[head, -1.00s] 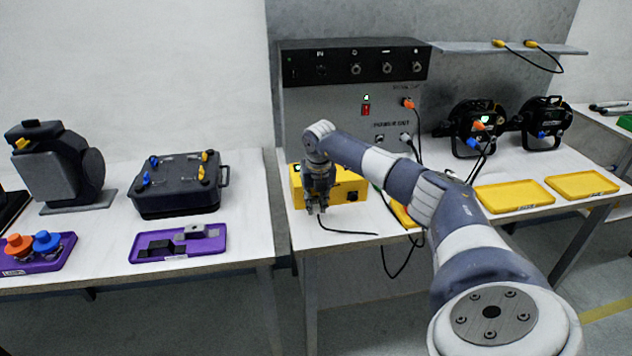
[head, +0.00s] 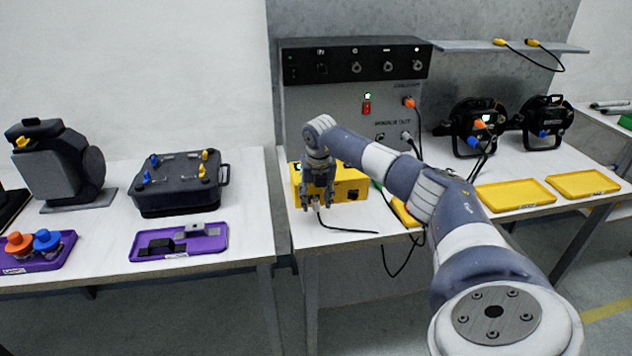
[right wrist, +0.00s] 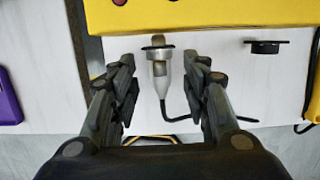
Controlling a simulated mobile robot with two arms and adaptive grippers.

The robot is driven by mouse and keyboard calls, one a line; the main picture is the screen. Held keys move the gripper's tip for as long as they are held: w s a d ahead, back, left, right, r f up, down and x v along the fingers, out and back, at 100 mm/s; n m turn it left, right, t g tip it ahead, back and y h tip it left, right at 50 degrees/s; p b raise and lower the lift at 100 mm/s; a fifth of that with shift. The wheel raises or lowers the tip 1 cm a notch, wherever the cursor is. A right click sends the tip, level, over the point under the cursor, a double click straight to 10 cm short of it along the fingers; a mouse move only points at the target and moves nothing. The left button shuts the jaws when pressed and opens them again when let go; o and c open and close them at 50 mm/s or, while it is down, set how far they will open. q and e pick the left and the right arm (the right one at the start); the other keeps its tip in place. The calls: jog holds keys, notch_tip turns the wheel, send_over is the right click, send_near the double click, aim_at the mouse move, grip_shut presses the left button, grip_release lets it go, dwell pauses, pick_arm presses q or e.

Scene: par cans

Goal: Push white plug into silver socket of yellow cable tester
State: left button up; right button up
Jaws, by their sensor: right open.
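The yellow cable tester (head: 351,183) stands on the right-hand bench, partly hidden behind my right gripper (head: 318,206). In the right wrist view the tester (right wrist: 220,14) fills the top. The white plug (right wrist: 160,75) is at the silver socket on its front face, in line with it, with a dark ring (right wrist: 157,47) where they meet. I cannot tell how deep it sits. My right gripper (right wrist: 163,92) is open, with one finger on each side of the plug and visible gaps to both. The left gripper is out of view.
A black cable (head: 350,231) runs from the plug over the bench's front edge area. A second black port (right wrist: 265,46) is right of the plug. The grey panel (head: 340,110) stands behind the tester. Yellow trays (head: 514,207) lie to the right.

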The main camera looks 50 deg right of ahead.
jog(key=v, duration=1.1)
jog(key=shift+r, duration=0.15)
